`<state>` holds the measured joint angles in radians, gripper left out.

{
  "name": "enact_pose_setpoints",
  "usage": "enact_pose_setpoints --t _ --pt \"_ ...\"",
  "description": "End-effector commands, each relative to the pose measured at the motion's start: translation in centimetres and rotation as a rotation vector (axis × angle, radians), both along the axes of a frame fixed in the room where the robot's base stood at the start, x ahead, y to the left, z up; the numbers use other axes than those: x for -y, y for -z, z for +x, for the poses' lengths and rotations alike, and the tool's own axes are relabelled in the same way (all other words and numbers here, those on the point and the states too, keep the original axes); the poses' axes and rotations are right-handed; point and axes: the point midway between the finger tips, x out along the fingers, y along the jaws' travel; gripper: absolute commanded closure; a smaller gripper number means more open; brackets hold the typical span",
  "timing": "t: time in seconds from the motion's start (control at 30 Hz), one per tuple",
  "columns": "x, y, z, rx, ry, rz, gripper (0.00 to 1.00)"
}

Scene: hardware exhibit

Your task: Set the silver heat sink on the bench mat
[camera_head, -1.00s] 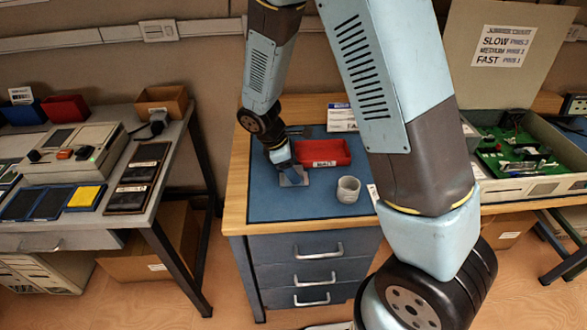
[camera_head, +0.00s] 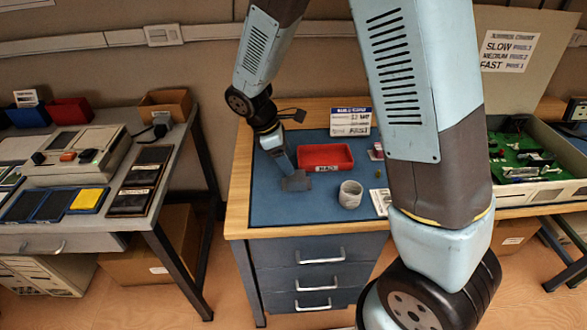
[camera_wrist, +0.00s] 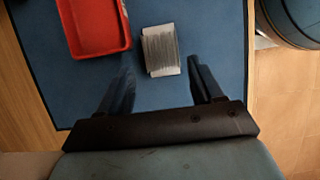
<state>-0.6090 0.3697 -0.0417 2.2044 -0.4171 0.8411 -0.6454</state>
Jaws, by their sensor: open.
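The silver heat sink (camera_wrist: 160,51), a small block with fine parallel fins, lies on the blue bench mat (camera_wrist: 205,22) in the wrist view. The mat also covers the bench top in the head view (camera_head: 278,207). My gripper (camera_wrist: 161,64) is open, with one finger on each side of the heat sink and a gap on both sides. In the head view my gripper (camera_head: 296,182) is low over the mat's left part, left of the grey cup-like thing. There the heat sink cannot be told clearly from the gripper.
A red tray (camera_head: 325,157) stands on the mat close to my gripper and also shows in the wrist view (camera_wrist: 93,25). A grey cup-like thing (camera_head: 350,195) stands to the right. A sign (camera_head: 350,121) stands behind. The mat's front left is clear.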

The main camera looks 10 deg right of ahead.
Motion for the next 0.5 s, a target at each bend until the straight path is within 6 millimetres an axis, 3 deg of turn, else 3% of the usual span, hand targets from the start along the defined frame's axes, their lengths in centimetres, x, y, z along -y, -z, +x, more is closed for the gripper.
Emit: enact_pose_setpoints --t 0.2,0.5 --pt "-1.4 -3.4 0.1 0.002 0.0 0.002 0.34" --pt "-2.1 -5.0 0.1 0.001 -0.001 0.0 0.34"
